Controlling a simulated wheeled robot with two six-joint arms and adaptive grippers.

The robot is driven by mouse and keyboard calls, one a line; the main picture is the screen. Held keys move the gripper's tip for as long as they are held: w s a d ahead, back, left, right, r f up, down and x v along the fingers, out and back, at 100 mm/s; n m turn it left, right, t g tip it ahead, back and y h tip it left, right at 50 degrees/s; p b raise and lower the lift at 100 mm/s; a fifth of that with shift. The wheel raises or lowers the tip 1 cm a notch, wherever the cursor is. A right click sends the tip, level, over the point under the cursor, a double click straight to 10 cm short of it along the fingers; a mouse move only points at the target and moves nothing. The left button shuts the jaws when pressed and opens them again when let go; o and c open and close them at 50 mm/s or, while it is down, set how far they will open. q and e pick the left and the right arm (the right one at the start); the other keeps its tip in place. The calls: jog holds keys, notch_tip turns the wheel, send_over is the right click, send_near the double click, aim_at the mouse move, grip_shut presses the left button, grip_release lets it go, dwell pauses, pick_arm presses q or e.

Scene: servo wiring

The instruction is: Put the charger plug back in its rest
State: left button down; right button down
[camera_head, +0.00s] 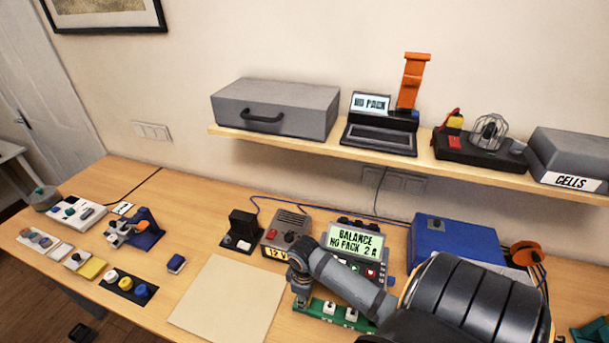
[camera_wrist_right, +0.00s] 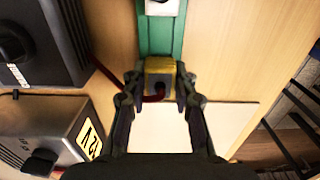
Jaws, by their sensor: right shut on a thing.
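My right gripper (camera_head: 299,287) comes in from the lower right in the head view, low over the near end of the green board (camera_head: 318,309). In the right wrist view its two fingers (camera_wrist_right: 158,92) are shut on a yellow and grey plug (camera_wrist_right: 159,74) with a dark red cable running off to the left. The plug is at the end of the green strip (camera_wrist_right: 158,42), which carries a white block (camera_wrist_right: 161,6). I cannot tell whether the plug is seated there or just above it. In the head view the gripper hides the plug. My left gripper is not in view.
The charger (camera_head: 354,241) reads "BALANCE NO PACK 2 A". A grey 12 V box (camera_head: 286,229) and a black stand (camera_head: 241,228) are left of it. A blue box (camera_head: 455,243) is behind my arm. The pale mat (camera_head: 228,300) is bare.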

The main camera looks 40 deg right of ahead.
jog(key=shift+f, duration=0.2)
jog(key=c, duration=1)
grip_release()
notch_tip(320, 180, up, 12)
